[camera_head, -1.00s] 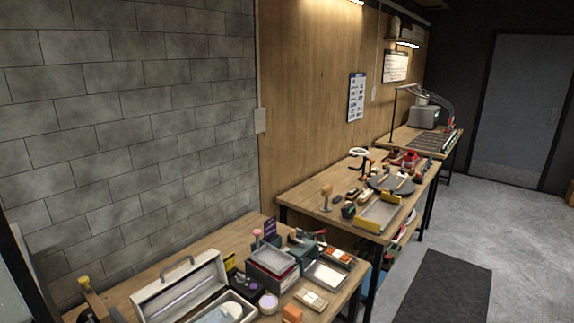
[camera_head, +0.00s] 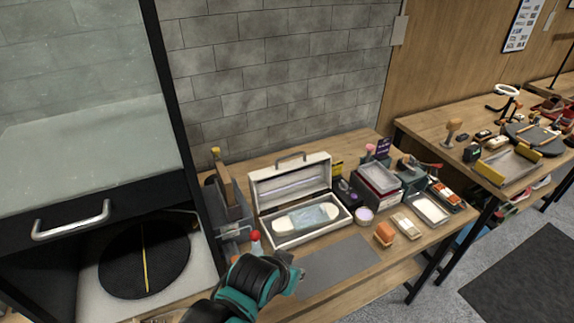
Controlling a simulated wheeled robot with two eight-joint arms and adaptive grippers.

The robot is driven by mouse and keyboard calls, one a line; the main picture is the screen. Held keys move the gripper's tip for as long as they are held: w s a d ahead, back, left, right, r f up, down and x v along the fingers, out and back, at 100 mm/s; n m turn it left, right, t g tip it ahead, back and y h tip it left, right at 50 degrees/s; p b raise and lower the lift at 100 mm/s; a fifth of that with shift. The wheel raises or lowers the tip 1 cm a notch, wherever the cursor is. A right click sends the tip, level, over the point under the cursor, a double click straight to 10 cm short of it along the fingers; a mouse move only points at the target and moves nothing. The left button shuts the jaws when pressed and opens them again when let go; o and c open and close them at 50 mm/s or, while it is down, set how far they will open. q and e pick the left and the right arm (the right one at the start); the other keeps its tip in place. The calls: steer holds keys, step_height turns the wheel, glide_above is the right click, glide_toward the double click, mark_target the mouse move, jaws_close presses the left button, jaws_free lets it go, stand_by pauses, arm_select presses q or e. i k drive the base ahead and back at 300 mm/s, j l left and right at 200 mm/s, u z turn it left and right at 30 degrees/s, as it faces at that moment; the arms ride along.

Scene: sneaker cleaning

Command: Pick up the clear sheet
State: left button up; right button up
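A pale blue, see-through sheet (camera_head: 308,216) lies over a white, sole-shaped piece inside an open white case (camera_head: 287,240). I cannot tell for certain that this is the clear sheet. The case has its lid (camera_head: 290,183) up at the back. My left gripper (camera_head: 292,272), on a black and teal arm, is at the bottom middle, in front of the case and apart from the sheet. Its fingers are too small and turned away to tell whether they are open. My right gripper is not in view.
A flat grey mat (camera_head: 338,265) lies on the workbench beside my gripper. An orange-topped block (camera_head: 384,234), a round tub (camera_head: 364,216) and stacked trays (camera_head: 378,178) stand right of the case. A red-capped bottle (camera_head: 256,243) stands close by. A black-framed cabinet (camera_head: 172,130) is at left.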

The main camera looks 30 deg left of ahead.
mark_target(301, 218)
steer(key=k, duration=0.2)
steer(key=k+u, duration=0.15)
steer(key=u, duration=0.2)
steer(key=k+u, duration=0.15)
steer(key=u, duration=0.25)
steer(key=k+j+u, duration=0.15)
steer(key=u, duration=0.2)
steer(key=i+l+u, duration=0.25)
steer(key=i+l, duration=0.2)
steer(key=l, duration=0.25)
steer(key=i+l+u, duration=0.15)
steer(key=l, duration=0.2)
steer(key=i+l+u, duration=0.1)
steer(key=l, duration=0.3)
steer(key=i+l+u, duration=0.15)
steer(key=l, duration=0.3)
steer(key=i+l, duration=0.2)
steer(key=l, duration=0.2)
steer(key=i+l, duration=0.2)
steer(key=l, duration=0.15)
